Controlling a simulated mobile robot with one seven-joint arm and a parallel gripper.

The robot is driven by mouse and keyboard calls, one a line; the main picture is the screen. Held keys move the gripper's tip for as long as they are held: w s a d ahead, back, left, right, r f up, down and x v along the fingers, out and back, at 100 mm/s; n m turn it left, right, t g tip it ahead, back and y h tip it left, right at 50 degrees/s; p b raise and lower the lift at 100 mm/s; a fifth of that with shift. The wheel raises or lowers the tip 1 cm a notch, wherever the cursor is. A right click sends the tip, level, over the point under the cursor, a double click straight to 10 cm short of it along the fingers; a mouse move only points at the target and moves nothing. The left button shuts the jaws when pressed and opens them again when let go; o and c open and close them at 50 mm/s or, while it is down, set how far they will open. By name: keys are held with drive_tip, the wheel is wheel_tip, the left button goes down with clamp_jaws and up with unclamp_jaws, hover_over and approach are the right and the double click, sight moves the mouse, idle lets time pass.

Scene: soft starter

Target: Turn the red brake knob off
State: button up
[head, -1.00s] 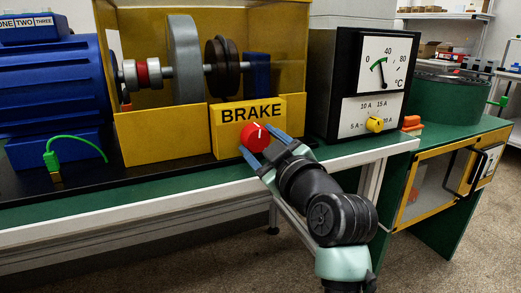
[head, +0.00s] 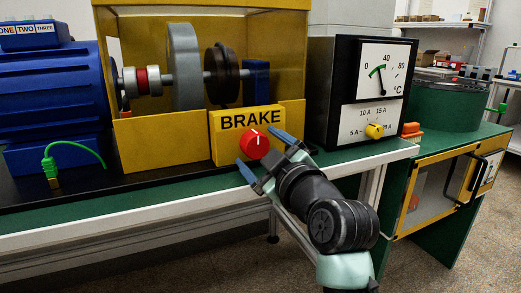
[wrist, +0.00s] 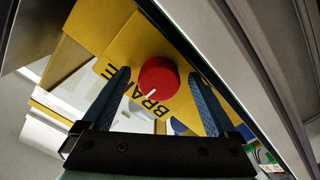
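The red brake knob (head: 254,145) is round with a white pointer line. It sits on the yellow panel (head: 220,153) marked BRAKE, and its line points roughly upward in the head view. My gripper (head: 257,149) is open in front of the panel, one blue finger at the lower left of the knob and the other at its upper right. In the wrist view the knob (wrist: 158,78) shows between the two spread fingertips (wrist: 158,73), with visible gaps on both sides. Neither finger appears to touch it.
A yellow guarded shaft housing (head: 160,140) and a blue motor (head: 50,95) stand left of the knob. A black meter box (head: 322,85) with a yellow selector (head: 374,131) is close on the right. The green bench edge (head: 120,212) runs below the gripper.

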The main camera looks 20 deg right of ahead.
drive_tip(key=s+p, duration=0.2)
drive_tip(key=s, duration=1.1)
drive_tip(key=shift+d+p, duration=0.2)
drive_tip(key=shift+p, duration=0.15)
drive_tip(key=a+r+m+t, duration=0.3)
drive_tip(key=a+r+t, duration=0.1)
drive_tip(key=a+r, duration=0.8)
drive_tip(key=s+a+r+m+t+p, duration=0.1)
drive_tip(key=s+a+r+m+t, duration=0.25)
drive_tip(key=r, duration=0.35)
drive_tip(key=s+a+r+m+t+p, duration=0.1)
drive_tip(key=s+a+r+m+t, duration=0.1)
drive_tip(key=s+a+r, duration=0.45)
wheel_tip(320, 180, up, 37)
drive_tip(key=w+d+p, duration=0.1)
drive_tip(key=d+p, duration=0.1)
drive_tip(key=p, duration=3.4)
drive_tip(key=shift+w+d+r+h, duration=0.2)
drive_tip(key=shift+w+h, duration=0.1)
drive_tip(key=shift+w, duration=0.1)
